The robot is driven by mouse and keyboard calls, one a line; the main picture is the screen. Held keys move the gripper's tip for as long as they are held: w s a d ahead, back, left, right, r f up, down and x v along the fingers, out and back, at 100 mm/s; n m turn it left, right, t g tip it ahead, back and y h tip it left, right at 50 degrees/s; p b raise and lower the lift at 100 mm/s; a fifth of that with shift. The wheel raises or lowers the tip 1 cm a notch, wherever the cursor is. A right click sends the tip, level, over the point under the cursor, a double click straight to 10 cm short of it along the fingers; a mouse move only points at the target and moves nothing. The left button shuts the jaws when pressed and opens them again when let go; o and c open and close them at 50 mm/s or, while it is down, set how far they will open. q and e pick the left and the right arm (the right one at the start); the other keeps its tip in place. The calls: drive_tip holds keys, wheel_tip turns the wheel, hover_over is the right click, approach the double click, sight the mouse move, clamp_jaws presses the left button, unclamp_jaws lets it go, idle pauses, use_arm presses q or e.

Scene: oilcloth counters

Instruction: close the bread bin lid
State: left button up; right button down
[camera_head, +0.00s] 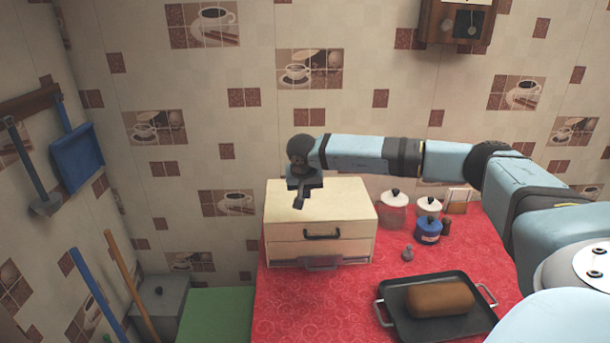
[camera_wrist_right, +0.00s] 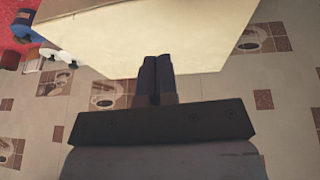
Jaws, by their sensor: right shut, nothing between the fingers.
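The cream bread bin (camera_head: 285,250) stands on the red counter against the tiled wall. Its top (camera_head: 345,195) looks flat, and I see no wide opening; whether the lid is fully down I cannot tell. The front has a dark handle (camera_head: 322,235) and a grey piece low down. My right gripper (camera_head: 299,204) is shut and empty, pointing down over the left part of the bin's top. In the right wrist view its fingers (camera_wrist_right: 157,68) are together against the pale bin surface (camera_wrist_right: 120,35); contact is unclear. My left gripper is not in view.
A dark tray (camera_head: 390,319) with a brown loaf (camera_head: 440,299) lies at front right. White-lidded jars (camera_head: 393,212), a blue jar (camera_head: 428,230) and a small grey item (camera_head: 408,252) stand right of the bin. Left of the counter are a green surface (camera_head: 215,315) and leaning poles.

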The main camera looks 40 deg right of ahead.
use_arm(q)
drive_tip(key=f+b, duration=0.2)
drive_tip(key=b, duration=0.1)
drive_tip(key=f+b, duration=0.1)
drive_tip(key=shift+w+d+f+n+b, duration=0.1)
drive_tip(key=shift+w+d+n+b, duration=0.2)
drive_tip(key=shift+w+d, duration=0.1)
use_arm(e)
drive_tip(key=s+a+f, duration=0.1)
drive_tip(key=s+f, duration=0.1)
drive_tip(key=f, duration=0.4)
drive_tip(key=s+a+f, duration=0.2)
drive_tip(key=f, duration=0.4)
drive_tip(key=shift+a+f, duration=0.2)
drive_tip(key=shift+f, duration=0.2)
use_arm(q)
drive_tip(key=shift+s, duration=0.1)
